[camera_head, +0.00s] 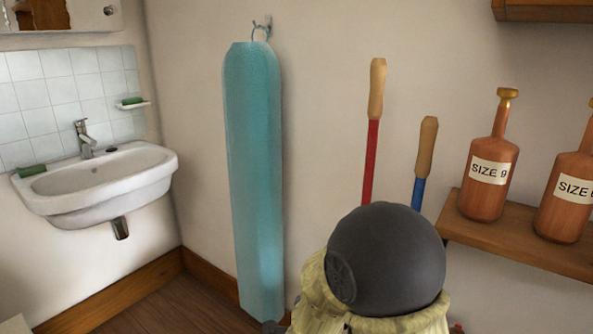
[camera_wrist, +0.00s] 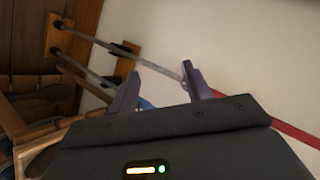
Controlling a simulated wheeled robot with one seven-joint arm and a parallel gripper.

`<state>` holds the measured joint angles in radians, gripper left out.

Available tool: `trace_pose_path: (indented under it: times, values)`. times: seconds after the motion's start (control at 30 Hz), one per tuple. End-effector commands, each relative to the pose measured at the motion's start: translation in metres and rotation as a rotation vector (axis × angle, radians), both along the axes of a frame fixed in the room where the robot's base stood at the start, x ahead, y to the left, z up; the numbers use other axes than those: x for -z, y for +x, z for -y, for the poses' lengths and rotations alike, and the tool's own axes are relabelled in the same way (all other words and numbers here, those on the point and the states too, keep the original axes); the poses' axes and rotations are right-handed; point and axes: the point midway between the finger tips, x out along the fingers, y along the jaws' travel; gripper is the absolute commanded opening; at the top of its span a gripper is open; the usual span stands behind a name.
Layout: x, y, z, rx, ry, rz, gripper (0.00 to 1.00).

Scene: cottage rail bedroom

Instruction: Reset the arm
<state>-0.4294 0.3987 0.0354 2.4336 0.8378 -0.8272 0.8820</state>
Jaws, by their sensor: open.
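My gripper (camera_wrist: 161,72) shows in the wrist view with its two purple fingers spread apart. A grey pole (camera_wrist: 115,45) runs behind the fingertips, and a red pole (camera_wrist: 295,135) emerges to their right. A small blue piece (camera_wrist: 146,104) shows low between the fingers; I cannot tell whether it touches them. In the head view my arm's dark round joint and cream cover fill the bottom centre, and the gripper is hidden. Behind my arm stand a red pole (camera_head: 370,160) and a blue pole (camera_head: 419,192), both with wooden handles; their lower ends are hidden.
A white sink (camera_head: 100,180) is on the left. A teal ironing board (camera_head: 254,180) hangs from a wall hook beside my arm. A wooden shelf (camera_head: 520,245) at right holds orange bottles, one labelled SIZE 9 (camera_head: 489,170). Wooden brackets (camera_wrist: 58,33) show in the wrist view.

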Motion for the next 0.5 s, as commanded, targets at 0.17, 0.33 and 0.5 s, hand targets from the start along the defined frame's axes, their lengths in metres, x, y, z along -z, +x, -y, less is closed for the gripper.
trace_pose_path:
  times: [0.17,0.33,0.5]
  values:
    - [-0.006,-0.018,0.012,-0.263,-0.131,-0.194,0.49]
    - [-0.009,-0.052,0.029,-0.537,-0.286,-0.376,0.49]
    - [-0.011,-0.095,0.055,-0.792,-0.441,-0.545,0.49]
